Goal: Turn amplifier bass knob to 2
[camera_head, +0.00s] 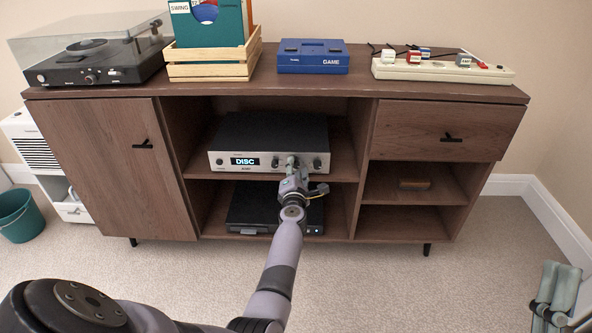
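The amplifier (270,135) is a silver-fronted unit with a black top on the upper middle shelf of the cabinet. Its display (245,161) reads DISC. Small dark knobs are on the right part of its front; one knob (317,163) shows clear of my gripper. My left gripper (290,161) reaches up to this front, its fingertips at the knobs. It hides part of the knob row, so I cannot tell which knob it touches, whether it holds one, or any knob's setting. My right gripper (550,290) is low at the right edge, away from the cabinet.
The wooden cabinet (120,165) has a second black device (250,208) below the amplifier. On top are a turntable (95,65), a record crate (210,70), a blue GAME box (313,57) and a pale power strip (440,70). The carpet in front is clear.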

